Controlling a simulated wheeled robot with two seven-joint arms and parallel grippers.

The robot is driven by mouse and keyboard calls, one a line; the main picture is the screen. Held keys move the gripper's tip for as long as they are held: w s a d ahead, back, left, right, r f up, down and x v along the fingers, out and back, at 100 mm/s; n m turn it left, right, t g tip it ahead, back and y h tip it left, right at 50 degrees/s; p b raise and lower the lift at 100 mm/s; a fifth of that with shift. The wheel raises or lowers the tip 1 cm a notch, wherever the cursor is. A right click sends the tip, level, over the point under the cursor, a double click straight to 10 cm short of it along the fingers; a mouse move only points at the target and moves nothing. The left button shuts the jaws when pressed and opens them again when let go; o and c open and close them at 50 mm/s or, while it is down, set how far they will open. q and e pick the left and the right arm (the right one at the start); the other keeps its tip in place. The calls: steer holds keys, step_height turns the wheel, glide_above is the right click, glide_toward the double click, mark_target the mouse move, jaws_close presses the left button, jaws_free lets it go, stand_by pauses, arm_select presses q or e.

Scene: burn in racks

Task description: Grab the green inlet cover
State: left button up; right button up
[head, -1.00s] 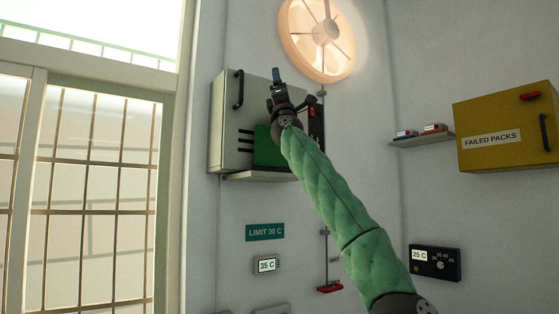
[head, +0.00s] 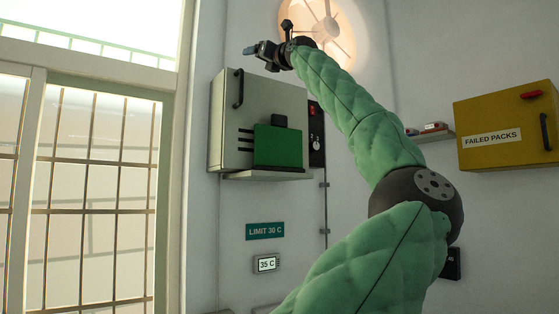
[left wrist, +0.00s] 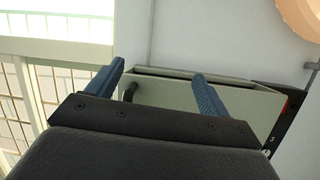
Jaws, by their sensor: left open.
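The green inlet cover (head: 278,147) is a flat green panel with a dark knob (head: 279,121) at its top. It sits on the lower front of the grey cabinet (head: 229,118), fully in sight in the head view. My left gripper (head: 250,49) is above the cabinet's top, clear of the cover and pointing left. In the left wrist view its two blue fingers (left wrist: 158,82) stand wide apart and empty. The cabinet (left wrist: 170,93) shows beyond and between them there; the green cover does not show. My right gripper is in neither view.
A dark switch panel (head: 315,135) is right of the cabinet, and a narrow shelf (head: 267,176) runs under it. A round fan (head: 342,45) is on the wall behind my arm. A barred window (head: 95,190) fills the left. A yellow box (head: 507,125) hangs at right.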

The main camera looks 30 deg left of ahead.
arm_select(q)
steer(key=w+d+f+h, duration=0.1)
steer(key=w+f+h, duration=0.2)
steer(key=w+f, duration=0.15)
steer(key=g+h, duration=0.1)
steer(key=h, duration=0.5)
glide_toward(279, 115)
steer(key=w+a+f, duration=0.2)
steer(key=shift+r+p+x, duration=0.1)
steer(key=shift+p+x, duration=0.15)
steer(key=shift+x, duration=0.45)
steer(key=shift+r+p+x, duration=0.15)
steer(key=shift+p+x, duration=0.1)
steer(key=shift+x, duration=0.5)
steer(key=x, duration=0.1)
steer(key=p+x, duration=0.1)
steer(key=x, duration=0.1)
steer(key=p+x, duration=0.1)
steer(key=shift+a+r, duration=0.2)
steer(key=shift+a, duration=0.05)
steer(key=shift+w+a+f, duration=0.1)
steer(key=shift+a+f, duration=0.05)
steer(key=shift+a, duration=0.15)
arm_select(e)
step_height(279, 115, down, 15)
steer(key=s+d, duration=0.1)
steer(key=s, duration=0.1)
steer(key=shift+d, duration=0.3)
arm_select(q)
steer(key=c, duration=1.7)
